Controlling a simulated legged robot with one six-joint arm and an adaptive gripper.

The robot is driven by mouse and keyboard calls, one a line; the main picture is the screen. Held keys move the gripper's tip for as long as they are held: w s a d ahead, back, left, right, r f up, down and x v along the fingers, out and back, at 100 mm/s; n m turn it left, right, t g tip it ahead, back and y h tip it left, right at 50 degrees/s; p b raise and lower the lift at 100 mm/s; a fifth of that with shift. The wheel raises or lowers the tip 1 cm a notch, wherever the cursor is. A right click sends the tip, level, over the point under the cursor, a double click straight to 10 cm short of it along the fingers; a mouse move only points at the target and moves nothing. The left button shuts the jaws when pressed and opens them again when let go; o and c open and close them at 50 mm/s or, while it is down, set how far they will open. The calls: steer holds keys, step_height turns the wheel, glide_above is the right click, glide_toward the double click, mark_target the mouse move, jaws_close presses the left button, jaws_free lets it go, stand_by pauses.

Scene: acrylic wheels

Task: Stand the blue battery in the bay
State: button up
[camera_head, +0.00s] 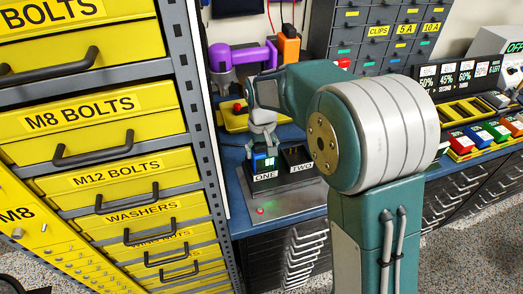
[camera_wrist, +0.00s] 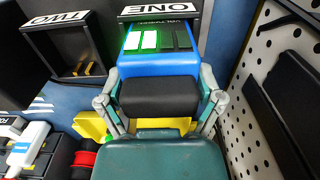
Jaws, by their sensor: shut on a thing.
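The blue battery (camera_head: 264,162) is at the bay marked ONE (camera_head: 265,177) on the blue bench. It also shows in the wrist view (camera_wrist: 158,63), with a green strip of two white and two dark cells facing the ONE label (camera_wrist: 160,10). My gripper (camera_head: 263,143) is shut on the battery from above, with a finger on each side. The battery's far end reaches the bay's opening; its base is hidden, so I cannot tell whether it is seated. The bay marked TWO (camera_head: 300,168) is beside it and looks empty.
A yellow drawer cabinet (camera_head: 110,120) stands close on the left. A purple tool (camera_head: 238,55) and an orange object (camera_head: 289,45) are behind the bays. Coloured blocks (camera_head: 480,135) sit in a rack at the right. A pegboard (camera_wrist: 265,110) is close in the wrist view.

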stand_by(0.3)
steer(key=o, duration=1.1)
steer(key=shift+c, duration=0.2)
step_height(320, 180, up, 12)
steer(key=shift+a+f, duration=0.1)
steer(key=shift+s+d+r, duration=0.2)
steer(key=shift+d+r, duration=0.05)
steer(key=s+d+m+t, duration=0.1)
steer(key=s+d, duration=0.3)
steer(key=s, duration=0.4)
steer(key=s+d+m+t, duration=0.1)
steer(key=s+d+t, duration=0.1)
steer(key=s+d, duration=0.3)
steer(key=s+d+m+t, duration=0.1)
steer(key=s+d, duration=0.4)
steer(key=s, duration=0.7)
steer(key=shift+r+t, duration=0.4)
steer(key=shift+t, duration=0.4)
